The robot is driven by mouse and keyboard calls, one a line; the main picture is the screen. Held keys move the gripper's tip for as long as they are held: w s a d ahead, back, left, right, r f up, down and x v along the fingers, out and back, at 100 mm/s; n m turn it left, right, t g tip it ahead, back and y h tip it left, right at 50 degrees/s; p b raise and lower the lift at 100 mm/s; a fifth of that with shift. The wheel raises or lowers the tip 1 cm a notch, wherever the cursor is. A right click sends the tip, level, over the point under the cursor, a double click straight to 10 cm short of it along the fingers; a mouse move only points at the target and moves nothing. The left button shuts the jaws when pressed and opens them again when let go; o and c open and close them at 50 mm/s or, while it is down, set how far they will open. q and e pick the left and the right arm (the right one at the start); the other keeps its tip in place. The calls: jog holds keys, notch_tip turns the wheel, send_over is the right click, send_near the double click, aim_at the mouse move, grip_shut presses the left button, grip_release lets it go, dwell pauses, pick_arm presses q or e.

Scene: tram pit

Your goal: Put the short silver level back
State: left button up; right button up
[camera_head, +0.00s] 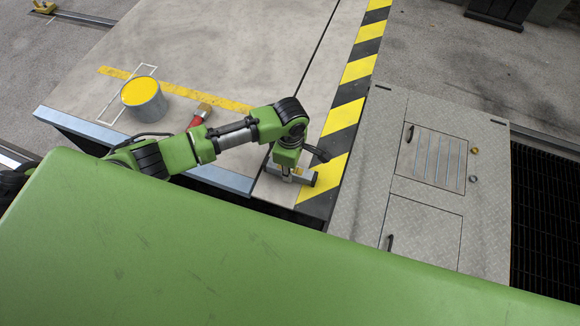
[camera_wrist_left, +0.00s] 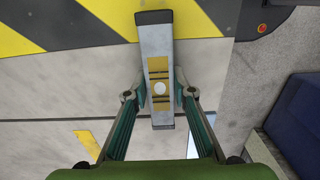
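The short silver level (camera_wrist_left: 160,110) has dark end caps and a yellow band with a round pale vial at its middle. In the left wrist view it lies lengthwise between the two fingers of my left gripper (camera_wrist_left: 160,92), whose pads appear to press on its sides. In the head view my left gripper (camera_head: 288,172) points down at the platform's front right corner, beside the yellow-black stripe. The level (camera_head: 311,179) is partly hidden by the gripper there. I cannot tell how high it is above the surface. My right gripper is not in view.
A red-handled brush (camera_head: 198,117) lies near my left arm. Right of the hazard stripe (camera_head: 349,91) is a grey metal cover with hatches (camera_head: 433,160). The platform's back is clear.

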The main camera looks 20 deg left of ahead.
aim_at(293, 171)
pick_arm(q)
jog(key=o, duration=0.4)
jog(key=shift+c, duration=0.2)
jog(key=shift+f+b, duration=0.15)
jog(key=shift+b, duration=0.6)
jog(key=r, duration=0.2)
jog(key=d+r+b, duration=0.1)
jog(key=r, duration=0.1)
jog(key=shift+r+b, duration=0.2)
jog(key=shift+b, duration=0.1)
notch_tip(293, 171, up, 10)
jog(key=shift+s+b, duration=0.2)
jog(key=shift+b, duration=0.1)
